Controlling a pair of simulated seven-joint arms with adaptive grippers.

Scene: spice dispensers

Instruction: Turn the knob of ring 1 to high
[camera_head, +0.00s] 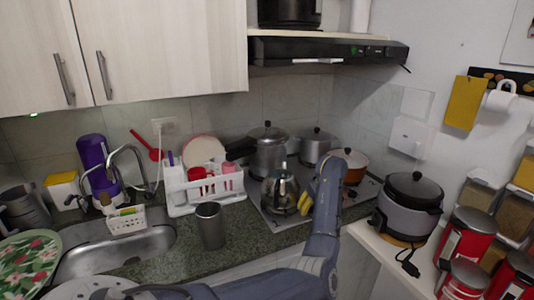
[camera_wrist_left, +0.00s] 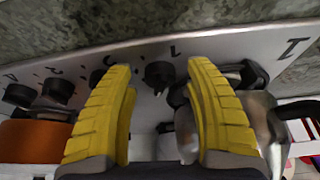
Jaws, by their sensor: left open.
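The stove (camera_head: 268,215) has a light metal top, and its front strip (camera_wrist_left: 140,55) with a row of dark knobs shows in the left wrist view. A black knob (camera_wrist_left: 158,75) beside a printed mark like "1" sits between my left fingertips, apart from both as far as I can see. Other dark knobs (camera_wrist_left: 57,90) lie to its left, one partly behind the left finger. My left gripper (camera_wrist_left: 159,67) is open, with its yellow fingers on either side of the knob. In the head view the left gripper (camera_head: 304,203) is at the stove's front, beside the kettle. My right gripper is not in view.
A metal kettle (camera_head: 280,192) stands close to the left gripper. Pots (camera_head: 268,155) and an orange pan (camera_head: 353,170) are behind it. A metal cup (camera_head: 210,228) and a white dish rack (camera_head: 180,208) stand left. A rice cooker (camera_head: 410,205) is right.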

